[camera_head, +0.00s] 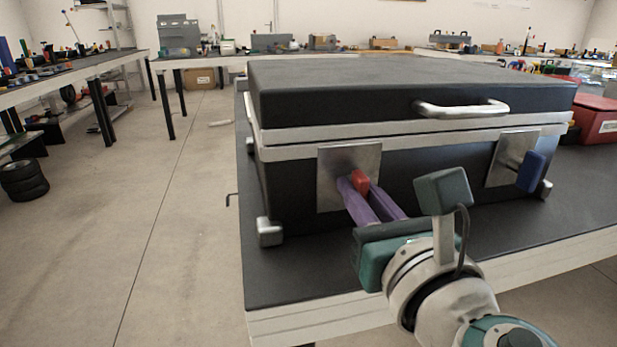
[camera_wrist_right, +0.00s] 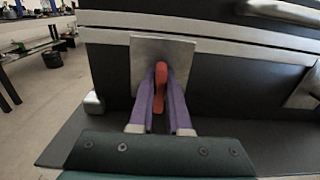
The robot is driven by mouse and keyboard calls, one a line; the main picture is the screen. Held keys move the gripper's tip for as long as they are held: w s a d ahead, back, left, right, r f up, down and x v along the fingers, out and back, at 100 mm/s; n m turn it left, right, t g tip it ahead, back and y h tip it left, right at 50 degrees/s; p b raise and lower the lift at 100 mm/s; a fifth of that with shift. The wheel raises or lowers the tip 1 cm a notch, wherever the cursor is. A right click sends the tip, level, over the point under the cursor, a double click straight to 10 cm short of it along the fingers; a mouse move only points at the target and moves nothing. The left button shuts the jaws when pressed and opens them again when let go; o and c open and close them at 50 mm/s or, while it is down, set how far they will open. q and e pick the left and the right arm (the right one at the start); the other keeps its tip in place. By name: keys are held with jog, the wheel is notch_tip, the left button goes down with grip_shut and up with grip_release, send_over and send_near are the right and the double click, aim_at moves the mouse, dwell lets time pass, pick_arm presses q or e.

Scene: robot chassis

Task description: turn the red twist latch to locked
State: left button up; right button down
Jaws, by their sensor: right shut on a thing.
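The red twist latch (camera_head: 361,182) sits on a metal plate (camera_head: 334,196) on the front of a black case (camera_head: 285,188). In the right wrist view the red latch (camera_wrist_right: 160,88) stands nearly upright between two purple fingers. My right gripper (camera_head: 358,187) is shut on the latch, with one finger on each side; it also shows in the right wrist view (camera_wrist_right: 160,100). The fingers hide part of the latch. The case lid (camera_head: 400,85) is down, with a silver handle (camera_head: 462,109) on its front. My left gripper is not in view.
A blue latch (camera_head: 531,171) sits on a second plate (camera_head: 508,158) at the case's right. The case stands on a dark table (camera_head: 275,278) with a pale front edge. A red box (camera_head: 595,118) is at the far right. Open floor lies to the left.

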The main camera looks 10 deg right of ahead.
jog(key=shift+m, duration=0.3)
dwell(0.4)
jog(key=m+b, duration=0.1)
jog(key=m, duration=0.2)
jog(key=shift+d+f+m+b, duration=0.1)
jog(key=shift+m+b, duration=0.2)
jog(key=shift+m, duration=0.1)
jog(key=m+b, duration=0.1)
jog(key=m, duration=0.4)
jog(key=shift+d+f, duration=0.1)
jog(key=shift+d, duration=0.05)
jog(key=m+b, duration=0.1)
jog(key=m, duration=0.3)
jog(key=shift+m, duration=0.4)
jog(key=m, duration=0.3)
jog(key=shift+f+b, duration=0.1)
jog(key=shift+b, duration=0.2)
jog(key=shift+m, duration=0.3)
jog(key=c, duration=0.9)
grip_release()
